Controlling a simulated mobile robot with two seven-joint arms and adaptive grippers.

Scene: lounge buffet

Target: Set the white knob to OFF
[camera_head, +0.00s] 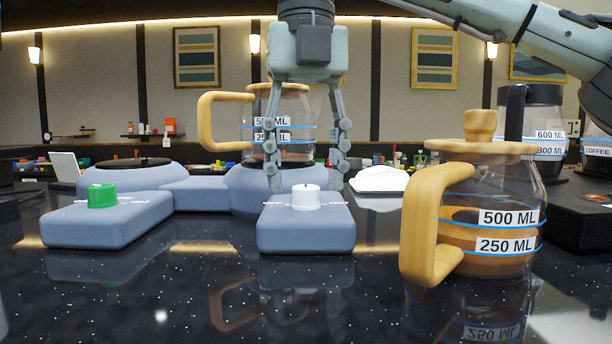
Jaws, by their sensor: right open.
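The white knob (306,196) sits on top of a blue-grey control box (306,236) near the middle of the counter. Small white lettering lies on both sides of the knob, too small to read surely. My right gripper (308,180) points down from above, its two fingers spread. The fingertips appear above and behind the knob, one on each side in the picture; contact with it cannot be told. A glass pot (284,132) with a wooden handle stands on the burner base behind the gripper and is partly hidden by it. My left gripper is not in view.
A green knob (102,196) tops a second control box (105,222) at left. A glass pot with brown liquid (490,215) stands at front right, its wooden handle (425,235) towards the white-knob box. The glossy black counter (215,300) is clear in front.

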